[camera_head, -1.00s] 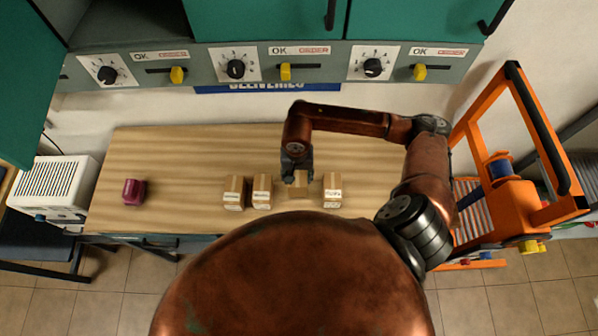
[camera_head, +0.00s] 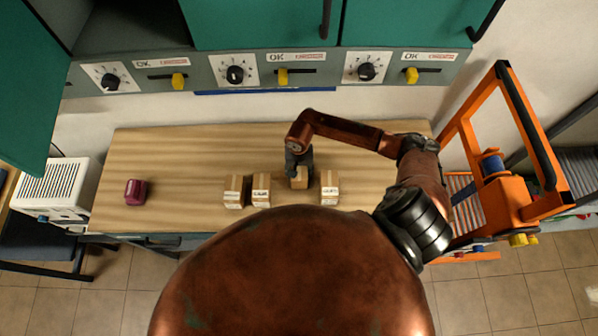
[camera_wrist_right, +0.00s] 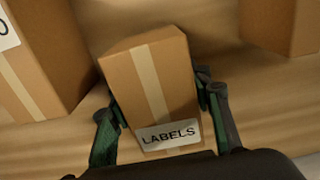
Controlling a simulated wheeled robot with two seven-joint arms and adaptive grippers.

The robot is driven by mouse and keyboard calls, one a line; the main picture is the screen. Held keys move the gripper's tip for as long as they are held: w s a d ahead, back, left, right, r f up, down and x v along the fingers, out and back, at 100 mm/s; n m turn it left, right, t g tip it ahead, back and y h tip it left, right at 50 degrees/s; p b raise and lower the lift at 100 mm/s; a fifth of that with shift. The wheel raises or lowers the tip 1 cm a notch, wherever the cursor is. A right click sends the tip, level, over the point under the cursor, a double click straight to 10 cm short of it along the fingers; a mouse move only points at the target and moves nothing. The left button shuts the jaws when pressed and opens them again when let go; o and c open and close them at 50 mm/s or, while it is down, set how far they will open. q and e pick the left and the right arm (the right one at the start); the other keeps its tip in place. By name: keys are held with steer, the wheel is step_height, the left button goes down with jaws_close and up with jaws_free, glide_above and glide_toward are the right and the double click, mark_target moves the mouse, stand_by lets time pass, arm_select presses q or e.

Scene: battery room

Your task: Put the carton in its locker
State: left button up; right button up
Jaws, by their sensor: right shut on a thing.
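My right gripper (camera_head: 298,168) is shut on a small brown carton (camera_head: 299,180) in the row of cartons on the wooden table. In the right wrist view the held carton (camera_wrist_right: 155,85) has a pale tape stripe and a white label reading LABELS, with the gripper's fingers (camera_wrist_right: 165,120) on both sides. I cannot tell whether it is clear of the table. Teal lockers stand above the table at the back. The left one (camera_head: 135,25) has its door (camera_head: 25,90) swung open and looks dark and empty inside; the other doors (camera_head: 262,22) are shut. My left gripper is not in view.
Two cartons (camera_head: 234,192) (camera_head: 261,190) stand left of the held one and another (camera_head: 330,188) right of it. A magenta object (camera_head: 135,192) sits at the table's left. Dials and yellow-handled latches (camera_head: 283,76) line the locker front. An orange cart (camera_head: 515,200) stands right.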

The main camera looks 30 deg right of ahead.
steer(key=shift+f, duration=0.2)
steer(key=o, duration=1.4)
steer(key=shift+c, duration=0.2)
steer(key=shift+r, duration=0.15)
